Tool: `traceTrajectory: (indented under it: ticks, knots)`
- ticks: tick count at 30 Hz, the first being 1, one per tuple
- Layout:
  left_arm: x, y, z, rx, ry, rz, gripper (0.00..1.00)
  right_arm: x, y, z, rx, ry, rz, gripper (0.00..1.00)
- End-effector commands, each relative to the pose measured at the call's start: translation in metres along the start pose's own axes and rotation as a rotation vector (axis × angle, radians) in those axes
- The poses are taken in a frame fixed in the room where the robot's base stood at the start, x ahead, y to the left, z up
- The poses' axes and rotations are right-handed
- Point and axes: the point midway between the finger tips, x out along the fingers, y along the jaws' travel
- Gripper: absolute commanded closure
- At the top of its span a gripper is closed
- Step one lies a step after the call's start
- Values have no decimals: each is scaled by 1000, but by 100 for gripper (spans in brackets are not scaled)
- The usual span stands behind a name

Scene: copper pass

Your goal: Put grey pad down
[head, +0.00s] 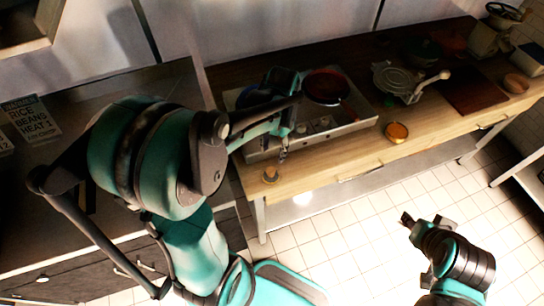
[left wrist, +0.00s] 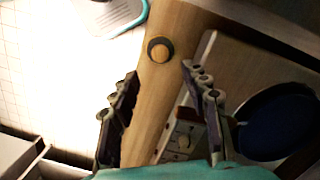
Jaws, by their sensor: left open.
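A small round thing with a dark grey rim and a tan middle, which looks like the grey pad (head: 271,174), lies flat on the wooden counter (head: 340,158) near its front left corner. It also shows in the left wrist view (left wrist: 150,44), beyond the fingertips and between their lines. My left gripper (head: 283,152) is just above and behind it in the head view, apart from it. In the left wrist view its two fingers (left wrist: 160,74) are spread with nothing between them. My right gripper (head: 408,220) is over the tiled floor; its jaw opening is unclear.
A hob (head: 352,127) stands right beside my left gripper, with a red pan (head: 327,87) and a blue pan (left wrist: 272,122) on it. An orange-topped round dish (head: 397,131) sits near the counter's front edge. A white-handled utensil (head: 400,80) lies farther right.

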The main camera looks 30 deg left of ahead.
Motion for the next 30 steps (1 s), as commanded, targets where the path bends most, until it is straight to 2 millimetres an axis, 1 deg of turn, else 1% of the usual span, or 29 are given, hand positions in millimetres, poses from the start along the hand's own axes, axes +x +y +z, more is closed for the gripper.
traceTrajectory:
  ticks: [1, 5, 8, 12, 16, 21, 24, 30]
  knots:
    - [-6, 0, 0, 0, 0, 0, 54, -2, 0, -1, 0, 0, 0, 60]
    - [-16, 3, 2, -4, 19, -6, 54, -2, 0, -2, 0, 0, 0, 60]
    - [-26, 11, 9, -20, 81, -23, 54, -2, 0, -2, 0, 0, 0, 60]
    - [-46, 30, 24, -61, 242, -55, 54, -2, 0, -1, 0, 0, 0, 60]
    - [-60, 49, 38, -108, 419, -68, 54, -2, 0, -1, 0, 0, 0, 60]
    - [-69, 68, 52, -158, 611, -61, 54, -2, 0, -1, 0, 0, 0, 60]
    - [-70, 74, 56, -178, 684, -53, 54, -2, 0, -1, 0, 0, 0, 60]
    - [-72, 78, 58, -193, 740, -44, 54, -2, 0, -1, 0, 0, 0, 60]
